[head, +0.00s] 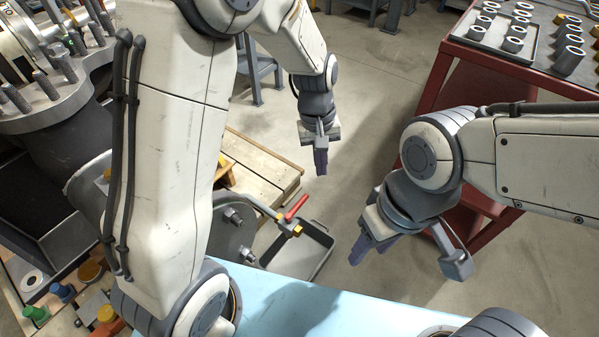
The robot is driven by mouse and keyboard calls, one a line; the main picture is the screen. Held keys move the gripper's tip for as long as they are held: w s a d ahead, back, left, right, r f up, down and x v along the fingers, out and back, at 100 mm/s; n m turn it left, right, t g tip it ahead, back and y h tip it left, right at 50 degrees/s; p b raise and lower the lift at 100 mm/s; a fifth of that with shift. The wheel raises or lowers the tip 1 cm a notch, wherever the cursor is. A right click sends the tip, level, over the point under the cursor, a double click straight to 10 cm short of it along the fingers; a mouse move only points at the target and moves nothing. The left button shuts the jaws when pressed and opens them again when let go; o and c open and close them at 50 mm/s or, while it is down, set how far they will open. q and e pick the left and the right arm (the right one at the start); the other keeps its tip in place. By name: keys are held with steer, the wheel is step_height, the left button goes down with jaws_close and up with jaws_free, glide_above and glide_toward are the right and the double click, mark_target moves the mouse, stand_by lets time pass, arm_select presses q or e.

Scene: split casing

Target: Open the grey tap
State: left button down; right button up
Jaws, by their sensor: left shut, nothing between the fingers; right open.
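A small tap with a red lever (296,208) and a brass-coloured end sits on a thin grey pipe (250,202) at lower centre. I see no separate tap that is plainly grey; part of the pipework is hidden behind my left arm. My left gripper (321,167) is shut and empty, pointing down above and slightly right of the tap, apart from it. My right gripper (368,244) is open and empty to the right of the tap, angled down to the left, touching nothing.
A grey tray (318,262) lies below the tap. A wooden pallet (262,160) is behind it. A large flanged casing with studs (62,62) stands at left. A red table (440,75) with metal cylinders is at upper right. Bare floor (365,110) lies between.

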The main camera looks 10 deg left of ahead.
mark_target(297, 207)
arm_select(q)
steer(key=w+a+f+n+p, duration=0.3)
steer(key=w+a+f+n, duration=0.6)
steer(key=a+f, duration=0.3)
steer(key=shift+w+a+h, duration=0.3)
steer(key=shift+w+a, duration=0.1)
steer(key=shift+a, duration=0.15)
arm_select(e)
step_height(297, 207, up, 4)
arm_select(q)
steer(key=s+d+f+b, duration=0.2)
steer(key=d+f+b, duration=0.2)
steer(key=f, duration=0.7)
steer(key=shift+d+f+b, duration=0.35)
steer(key=shift+d, duration=0.2)
arm_select(e)
step_height(297, 207, down, 5)
steer(key=shift+r, duration=0.15)
